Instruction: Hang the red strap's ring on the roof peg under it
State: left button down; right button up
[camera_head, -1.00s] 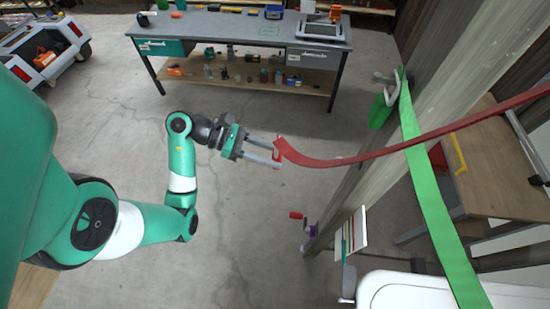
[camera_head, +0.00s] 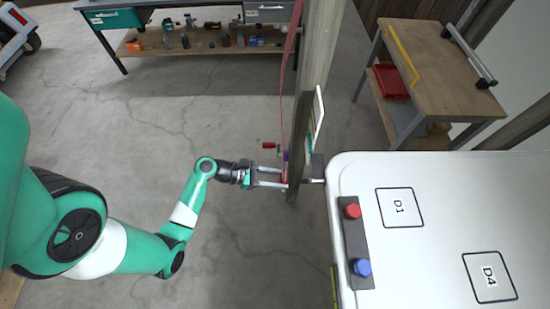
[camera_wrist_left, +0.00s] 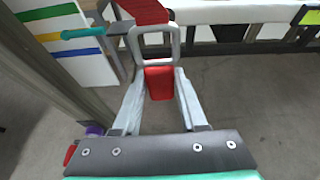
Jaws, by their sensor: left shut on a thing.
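My left gripper (camera_head: 281,178) is shut on a red tab (camera_wrist_left: 158,82) at the end of the red strap (camera_head: 290,48). In the left wrist view, the grey rectangular ring (camera_wrist_left: 155,44) stands just beyond the fingertips, and the strap (camera_wrist_left: 146,12) runs away from it. In the head view, the ring is too small to make out. The white cart roof (camera_head: 445,180) lies right of the gripper. The gripper is left of both pegs. My right gripper is out of view.
A grey post (camera_head: 311,85) stands close by the left fingertips. A small crank with a red handle (camera_head: 268,145) and a striped board (camera_head: 317,118) are near it. A wooden bench (camera_head: 440,75) stands behind the roof.

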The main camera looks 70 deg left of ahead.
pick_arm(q)
jog(key=shift+d+f+b, duration=0.25)
jog(key=shift+d+f, duration=0.05)
jog(key=shift+f, duration=0.3)
jog(key=shift+d+f+b, duration=0.25)
jog(key=shift+d+f, duration=0.05)
jog(key=shift+f, duration=0.3)
jog(key=shift+a+r, duration=0.1)
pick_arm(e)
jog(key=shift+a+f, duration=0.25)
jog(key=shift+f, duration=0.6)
pick_arm(q)
jog(key=shift+w, duration=0.1)
jog(key=r+b+x, duration=0.1)
jog(key=r+x, duration=0.1)
jog(key=x, duration=0.8)
jog(key=shift+w+d, duration=0.4)
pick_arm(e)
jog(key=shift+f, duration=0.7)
